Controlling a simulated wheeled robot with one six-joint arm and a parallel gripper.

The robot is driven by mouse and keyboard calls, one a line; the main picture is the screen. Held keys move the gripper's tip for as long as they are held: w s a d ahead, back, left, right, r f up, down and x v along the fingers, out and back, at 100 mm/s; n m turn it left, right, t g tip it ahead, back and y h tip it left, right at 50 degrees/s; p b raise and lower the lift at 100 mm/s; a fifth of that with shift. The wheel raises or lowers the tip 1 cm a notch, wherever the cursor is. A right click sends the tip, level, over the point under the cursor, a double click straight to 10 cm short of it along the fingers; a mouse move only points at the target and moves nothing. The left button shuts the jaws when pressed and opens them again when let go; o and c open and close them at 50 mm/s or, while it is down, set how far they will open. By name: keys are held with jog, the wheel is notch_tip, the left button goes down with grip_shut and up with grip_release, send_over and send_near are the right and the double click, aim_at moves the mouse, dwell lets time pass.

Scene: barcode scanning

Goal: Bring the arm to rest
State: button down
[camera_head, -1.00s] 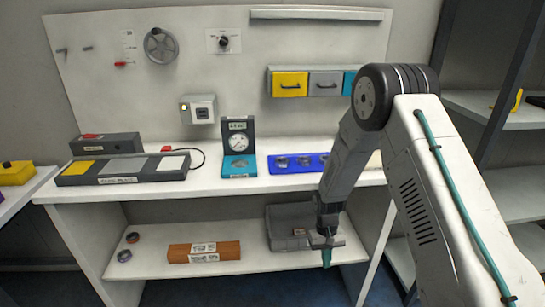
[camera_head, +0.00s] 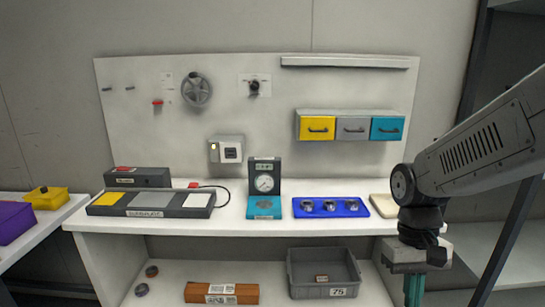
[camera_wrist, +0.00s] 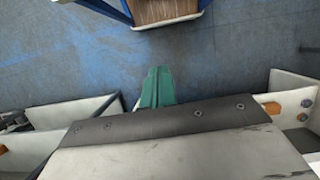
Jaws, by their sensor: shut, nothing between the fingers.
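My gripper (camera_head: 414,290) hangs pointing down at the right of the head view, in front of the workbench's right end. Its green fingers are together with nothing seen between them. In the wrist view the gripper (camera_wrist: 157,88) shows as closed green fingers over the blue-grey floor. My arm reaches in from the right edge and bends down at the wrist.
The workbench (camera_head: 345,185) carries a blue tray (camera_head: 340,213) of metal parts, a dial gauge (camera_head: 265,183) and a scanner console (camera_head: 150,203). Its lower shelf holds a grey bin (camera_head: 300,264) and a brown block (camera_head: 205,295). Purple (camera_head: 14,222) and yellow (camera_head: 46,202) boxes stand left.

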jog(key=s+r+t, duration=0.5)
jog(key=s+r, duration=0.5)
jog(key=s, duration=0.1)
jog(key=shift+s+d, duration=0.2)
jog(key=shift+d, duration=0.2)
